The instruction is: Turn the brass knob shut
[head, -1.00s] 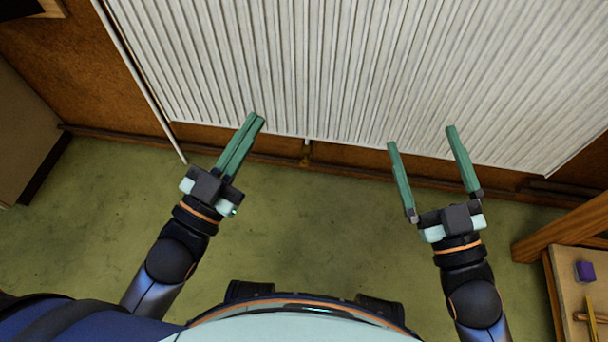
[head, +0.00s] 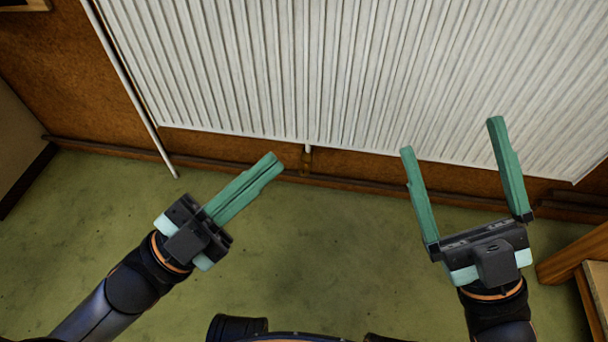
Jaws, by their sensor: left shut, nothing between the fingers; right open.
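A small brass knob (head: 306,159) shows at the lower edge of the white ribbed radiator (head: 330,75), near the middle of the head view, under a short pale pipe. It is small and its setting cannot be read. My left gripper (head: 271,164) is shut and empty, its green fingers together and pointing up and right, with the tips a little left of the knob in the picture. I cannot tell how far above the knob they are. My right gripper (head: 451,136) is open and empty, in front of the radiator's lower right part, well right of the knob.
A white pipe (head: 135,95) runs down the radiator's left side to the floor. A brown skirting board (head: 230,163) runs along the wall. A wooden piece of furniture (head: 580,245) stands at the right edge. The green floor (head: 330,245) between my arms is clear.

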